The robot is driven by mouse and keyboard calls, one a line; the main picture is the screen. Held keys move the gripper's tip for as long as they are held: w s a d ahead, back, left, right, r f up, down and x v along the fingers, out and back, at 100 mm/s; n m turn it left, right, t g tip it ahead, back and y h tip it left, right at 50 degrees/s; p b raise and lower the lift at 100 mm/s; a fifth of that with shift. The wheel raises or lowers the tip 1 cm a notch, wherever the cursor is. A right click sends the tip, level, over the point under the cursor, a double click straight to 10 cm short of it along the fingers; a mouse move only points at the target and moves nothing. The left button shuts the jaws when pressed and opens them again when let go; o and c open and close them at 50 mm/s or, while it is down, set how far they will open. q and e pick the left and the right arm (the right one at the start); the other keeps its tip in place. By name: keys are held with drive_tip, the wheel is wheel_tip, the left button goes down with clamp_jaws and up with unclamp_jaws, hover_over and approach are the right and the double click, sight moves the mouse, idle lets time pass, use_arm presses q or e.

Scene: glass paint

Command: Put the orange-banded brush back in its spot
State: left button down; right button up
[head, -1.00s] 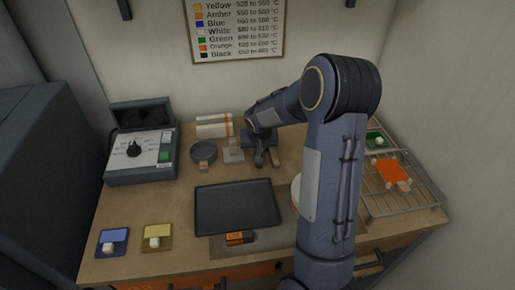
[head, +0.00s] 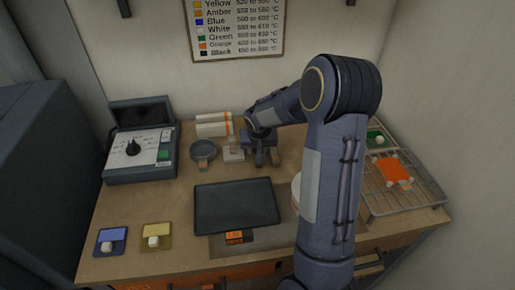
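My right gripper (head: 266,159) points down at the back of the workbench, just right of a small pale block or stand (head: 233,154). Its two fingers show as dark shapes, but the view is too small to tell whether they are closed on anything. I cannot make out the orange-banded brush; it may be hidden by the gripper or arm. My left gripper is not in view.
A dark round dish (head: 203,150) and pale rolls with orange bands (head: 214,125) stand left of the gripper. A dark tray (head: 237,206) lies in front. A wire rack (head: 405,206) with glass pieces is right, beyond my arm. A control box (head: 140,150) stands left.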

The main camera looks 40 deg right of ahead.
drive_tip(key=shift+o, duration=0.9)
drive_tip(key=shift+b+v, duration=0.5)
drive_tip(key=shift+v, duration=3.45)
drive_tip(key=s+a+r+n+t+y, duration=0.1)
drive_tip(key=s+a+r+n+y, duration=0.1)
drive_tip(key=s+a, duration=0.7)
drive_tip(key=s+a+r+n+y, duration=0.2)
drive_tip(key=s+a+y, duration=0.2)
drive_tip(key=s+a, duration=0.6)
drive_tip(key=s, duration=0.4)
drive_tip(key=shift+s+a+r+n+t, duration=0.2)
drive_tip(key=shift+s+a+n+t, duration=0.15)
drive_tip(key=shift+s+n+t, duration=0.05)
